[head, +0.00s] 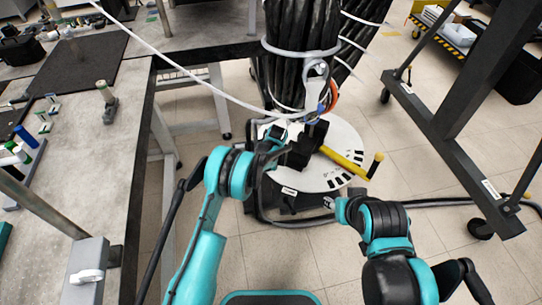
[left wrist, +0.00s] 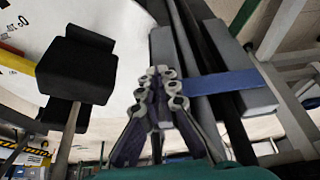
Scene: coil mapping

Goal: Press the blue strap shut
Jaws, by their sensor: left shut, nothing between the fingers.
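The blue strap (left wrist: 225,82) shows in the left wrist view as a flat dark-blue band. It crosses a black cable and grey blocks and runs out to the right. My left gripper (left wrist: 160,80) is shut and empty, its fingertips together over the grey block (left wrist: 166,48), just left of the strap's end. Whether the fingertips touch the block I cannot tell. In the head view my left gripper (head: 277,153) is beside dark fixtures under the cable bundle, and the strap is too small to make out clearly. My right gripper (head: 345,207) is low at right of centre, its fingers unclear.
A thick black cable bundle (head: 300,30) hangs above a round white disc (head: 345,140) with a yellow bar (head: 343,161). A black block (left wrist: 78,65) sits left of my left fingers. A workbench (head: 80,165) stands left; a dark wheeled frame (head: 445,140) stands right.

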